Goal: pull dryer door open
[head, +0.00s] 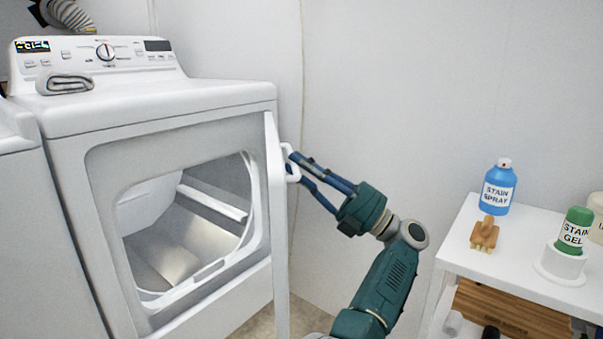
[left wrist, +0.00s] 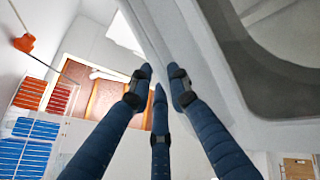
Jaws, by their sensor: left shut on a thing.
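The white dryer (head: 165,120) stands at left in the head view. Its door (head: 278,220) stands open, swung out on the right side and seen nearly edge-on, so the drum opening (head: 185,230) shows. A white handle (head: 291,149) juts from the door's outer face. My left gripper (head: 292,168) has its dark blue fingers at this handle and is shut on it. In the left wrist view the three fingers (left wrist: 160,88) point at the pale door; the handle is hard to make out there. My right gripper is out of view.
At right, a white shelf (head: 475,262) holds a blue stain spray bottle (head: 498,188), a wooden brush (head: 485,234) and a green stain gel bottle (head: 575,230). Bare floor shows between dryer and shelf.

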